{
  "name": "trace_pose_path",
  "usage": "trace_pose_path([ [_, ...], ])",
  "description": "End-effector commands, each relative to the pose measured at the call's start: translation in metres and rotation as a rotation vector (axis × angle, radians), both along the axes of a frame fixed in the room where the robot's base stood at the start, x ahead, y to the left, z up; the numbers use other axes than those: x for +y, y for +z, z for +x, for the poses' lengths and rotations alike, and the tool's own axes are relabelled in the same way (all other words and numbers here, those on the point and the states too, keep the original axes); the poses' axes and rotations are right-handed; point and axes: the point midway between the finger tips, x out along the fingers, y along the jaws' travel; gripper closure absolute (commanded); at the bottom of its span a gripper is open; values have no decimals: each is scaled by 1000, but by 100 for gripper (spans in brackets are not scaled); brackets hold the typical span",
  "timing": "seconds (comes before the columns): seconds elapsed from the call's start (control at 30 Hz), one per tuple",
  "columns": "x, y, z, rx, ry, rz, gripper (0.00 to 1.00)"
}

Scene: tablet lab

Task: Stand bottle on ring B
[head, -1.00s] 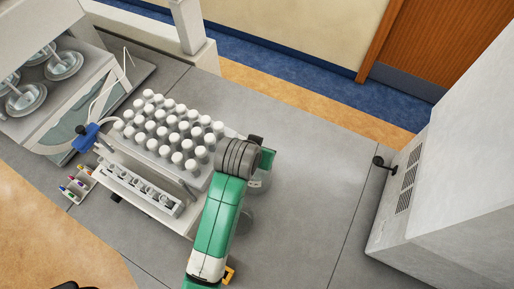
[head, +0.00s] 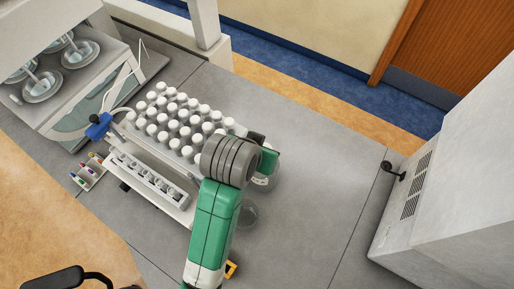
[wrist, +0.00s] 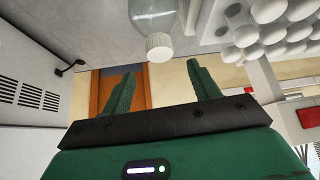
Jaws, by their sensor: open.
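A clear bottle with a white ribbed cap (wrist: 159,46) shows at the top of the wrist view, which looks upside down. It stands on the grey bench, just beyond my fingertips and apart from them. In the head view the clear bottle (head: 263,181) is partly hidden by my gripper (head: 266,157). My gripper's two green fingers are spread and empty in the wrist view (wrist: 166,83). A faint dark circle (head: 246,213) lies on the bench beside my arm; I cannot tell whether it is ring B. No ring letter is readable.
A rack of white-capped bottles (head: 180,120) stands left of my gripper, with a strip of small holders (head: 150,178) in front. A dissolution-type machine (head: 75,75) is at far left, a small tray of coloured vials (head: 87,174) below it. Bench space (head: 310,190) at right is clear.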

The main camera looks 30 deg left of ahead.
Motion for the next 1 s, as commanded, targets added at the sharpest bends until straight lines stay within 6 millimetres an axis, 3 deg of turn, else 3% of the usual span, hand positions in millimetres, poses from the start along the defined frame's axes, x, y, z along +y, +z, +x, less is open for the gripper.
trace_pose_path([
  [0.1,-1,12,-8,0,-1,-1,39],
  [0.27,-2,16,-11,1,-1,-1,39],
  [0.47,-2,16,-11,1,0,0,39],
  [0.57,-8,31,-1,-54,-10,17,39],
  [0.67,-33,96,31,-293,-42,76,39],
  [0.77,-76,202,53,-659,-81,129,39],
  [0.8,-94,245,52,-804,-92,138,39],
  [0.9,-131,339,29,-1135,-107,137,39],
  [1.0,-154,405,-6,-1385,-107,120,39],
])
